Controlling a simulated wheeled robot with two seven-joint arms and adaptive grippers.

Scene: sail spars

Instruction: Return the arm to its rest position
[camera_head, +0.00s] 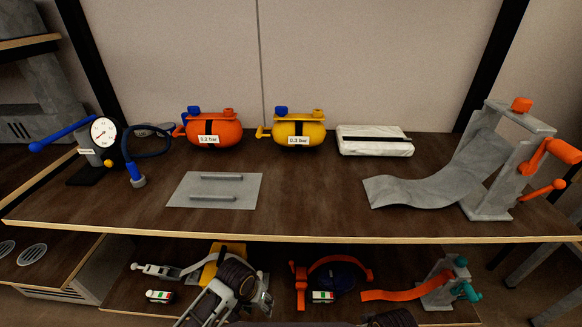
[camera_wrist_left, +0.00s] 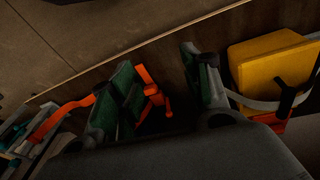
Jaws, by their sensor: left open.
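My left arm (camera_head: 226,287) comes up from the bottom edge in the head view, in front of the lower shelf. My left gripper (camera_head: 263,297) is at its end, small and partly hidden by the arm. In the left wrist view my left gripper (camera_wrist_left: 158,62) shows two green-padded fingers standing apart. An orange clamp part (camera_wrist_left: 150,85) appears between them in the picture; I see no grip on it. My right gripper is not in view.
The upper shelf (camera_head: 300,220) holds a gauge pump (camera_head: 103,131), an orange tank (camera_head: 214,132), a yellow tank (camera_head: 299,132), a white packet (camera_head: 374,147) and a grey sheet stand (camera_head: 490,160). A yellow block (camera_wrist_left: 272,70) and orange strap (camera_head: 392,295) sit on the lower shelf.

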